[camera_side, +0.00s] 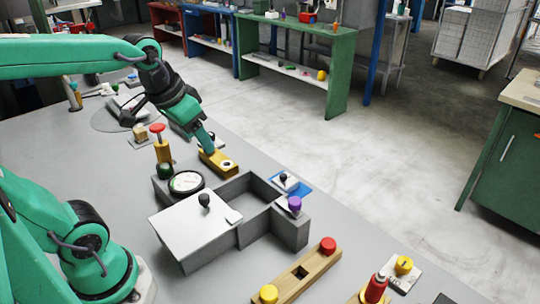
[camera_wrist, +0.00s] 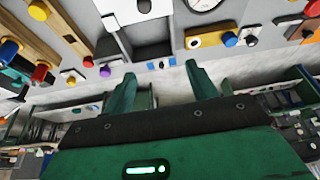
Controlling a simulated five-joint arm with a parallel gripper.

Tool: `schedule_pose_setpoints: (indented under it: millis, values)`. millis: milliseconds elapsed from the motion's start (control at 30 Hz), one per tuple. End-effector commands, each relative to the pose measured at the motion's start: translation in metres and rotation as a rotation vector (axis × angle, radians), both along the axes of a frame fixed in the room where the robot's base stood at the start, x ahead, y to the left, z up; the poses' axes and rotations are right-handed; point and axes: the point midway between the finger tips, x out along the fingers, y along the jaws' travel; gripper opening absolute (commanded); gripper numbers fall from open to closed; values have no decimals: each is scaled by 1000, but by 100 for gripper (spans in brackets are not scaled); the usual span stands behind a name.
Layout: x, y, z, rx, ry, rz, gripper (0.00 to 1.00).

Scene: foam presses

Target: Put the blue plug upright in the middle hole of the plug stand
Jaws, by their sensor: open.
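The plug stand (camera_side: 285,287) is a wooden bar with a yellow plug at one end, a red plug at the other and a dark, empty square hole in the middle. It also shows at upper left in the wrist view (camera_wrist: 58,28). A dark blue knob (camera_wrist: 9,50), which looks like the blue plug, stands at the left edge of the wrist view, near a second wooden piece. It is outside the side view. My gripper (camera_wrist: 162,82) is open and empty between its fingers. In the side view my gripper (camera_side: 207,143) is over the yellow block, far from the plug stand.
A yellow block (camera_side: 222,168) with a round hole is below my gripper. A grey box (camera_side: 195,258) with a white lid, a gauge (camera_side: 186,182), a purple knob (camera_side: 294,204) and a red-topped post (camera_side: 157,128) crowd the bench. A yellow knob on a white plate (camera_side: 405,280) is at right.

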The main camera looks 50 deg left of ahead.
Motion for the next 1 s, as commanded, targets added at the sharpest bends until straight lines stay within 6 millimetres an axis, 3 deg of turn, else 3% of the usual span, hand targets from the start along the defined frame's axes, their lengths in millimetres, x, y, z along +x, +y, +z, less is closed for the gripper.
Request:
schedule_pose_setpoints:
  millis: [467,1000]
  values:
    - [69,68,-10,-2,172,74,58]
    - [121,166,-62,-54,344,140,58]
